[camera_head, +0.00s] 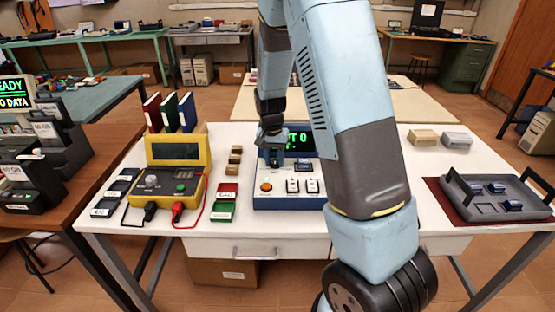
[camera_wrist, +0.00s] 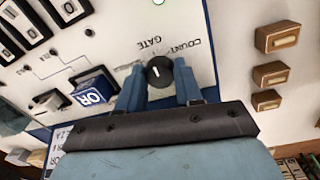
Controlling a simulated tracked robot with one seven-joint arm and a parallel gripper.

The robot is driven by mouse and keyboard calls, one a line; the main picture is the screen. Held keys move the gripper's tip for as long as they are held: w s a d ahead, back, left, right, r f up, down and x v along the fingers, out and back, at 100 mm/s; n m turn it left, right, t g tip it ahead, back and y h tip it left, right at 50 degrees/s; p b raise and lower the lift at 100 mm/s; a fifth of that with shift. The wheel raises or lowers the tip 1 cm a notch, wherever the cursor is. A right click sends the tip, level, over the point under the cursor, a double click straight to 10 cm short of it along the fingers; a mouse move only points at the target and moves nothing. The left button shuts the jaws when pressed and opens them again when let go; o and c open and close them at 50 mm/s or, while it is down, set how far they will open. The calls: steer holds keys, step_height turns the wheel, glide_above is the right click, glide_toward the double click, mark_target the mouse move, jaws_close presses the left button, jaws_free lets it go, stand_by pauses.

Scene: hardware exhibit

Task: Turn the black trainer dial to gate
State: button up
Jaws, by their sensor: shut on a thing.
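The trainer (camera_head: 290,190) is a blue box with a white panel and a green-lit display at its back, standing mid-table in the head view. Its black dial (camera_wrist: 159,71) shows in the wrist view with a small white mark on its face. The words GATE (camera_wrist: 151,47) and COUNT (camera_wrist: 180,44) are printed upside down beside it; the mark points roughly toward the printed words, but its exact setting is hard to tell. My gripper (camera_wrist: 159,78) is shut on the dial, a finger on either side. In the head view my gripper (camera_head: 271,140) hides the dial.
A blue OR block (camera_wrist: 93,92) sits on the panel close to one finger. Several small brown blocks (camera_head: 235,160) lie left of the trainer. A yellow multimeter (camera_head: 178,170) with leads stands further left. A grey tray (camera_head: 490,211) is at the right.

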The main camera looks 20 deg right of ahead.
mark_target(273, 161)
steer(key=shift+d, duration=0.15)
steer(key=o, duration=1)
steer(key=shift+r, duration=0.1)
steer(key=shift+w+a+r, duration=0.1)
steer(key=shift+a+r, duration=0.05)
steer(key=shift+r, duration=2.1)
steer(key=shift+w+a+r, duration=0.1)
steer(key=shift+r, duration=2.15)
steer(key=shift+w+a+r, duration=0.1)
steer(key=shift+a+r, duration=0.05)
steer(key=shift+r, duration=2.1)
steer(key=shift+s, duration=0.1)
